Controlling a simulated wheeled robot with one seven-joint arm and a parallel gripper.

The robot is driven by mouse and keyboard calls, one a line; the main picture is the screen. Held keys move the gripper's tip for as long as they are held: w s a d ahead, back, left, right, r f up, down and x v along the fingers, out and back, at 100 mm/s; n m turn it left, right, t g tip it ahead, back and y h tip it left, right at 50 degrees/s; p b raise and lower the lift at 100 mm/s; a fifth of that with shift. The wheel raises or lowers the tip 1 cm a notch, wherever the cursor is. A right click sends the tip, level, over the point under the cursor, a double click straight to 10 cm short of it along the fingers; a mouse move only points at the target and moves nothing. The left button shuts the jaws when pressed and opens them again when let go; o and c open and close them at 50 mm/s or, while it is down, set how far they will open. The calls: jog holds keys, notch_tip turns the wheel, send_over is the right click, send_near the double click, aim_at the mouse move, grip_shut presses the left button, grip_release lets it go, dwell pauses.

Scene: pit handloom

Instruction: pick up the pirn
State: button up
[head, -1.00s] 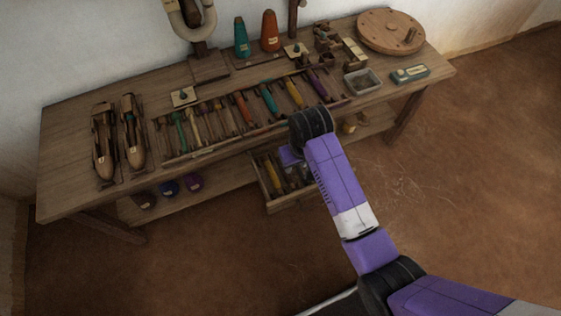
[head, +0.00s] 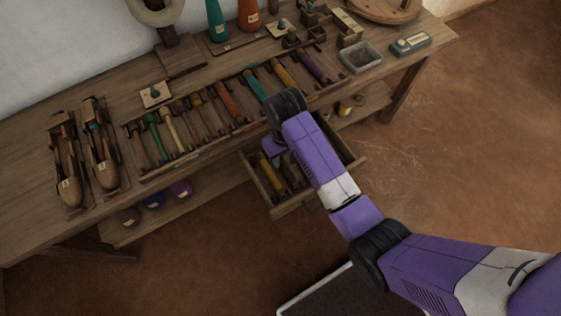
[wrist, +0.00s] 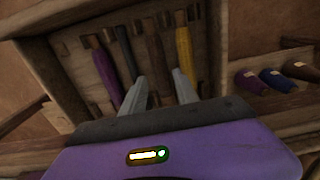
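Several pirns lie in the open drawer (head: 285,209) under the bench. In the wrist view, a purple pirn (wrist: 108,78), a dark grey one (wrist: 126,52), a brown one (wrist: 156,62) and a yellow one (wrist: 185,62) lie side by side in the drawer. The yellow pirn also shows in the head view (head: 269,174). My gripper (wrist: 159,75) is open, its two grey fingers apart above the drawer. The brown pirn appears between the fingertips, with nothing held. In the head view, my arm hides the fingers and part of the drawer.
A rack of coloured pirns (head: 230,100) lies along the bench top (head: 105,88), just above the drawer. Two wooden shuttles (head: 98,143) lie at its left. A grey tray (head: 361,56) stands at right. Coloured spools (head: 180,188) sit on the lower shelf.

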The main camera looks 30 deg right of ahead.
aim_at(284, 165)
notch_tip(284, 165, down, 5)
jog(key=shift+s+f+b, duration=0.1)
jog(key=shift+f+b, duration=0.05)
jog(key=shift+b, duration=0.35)
grip_shut()
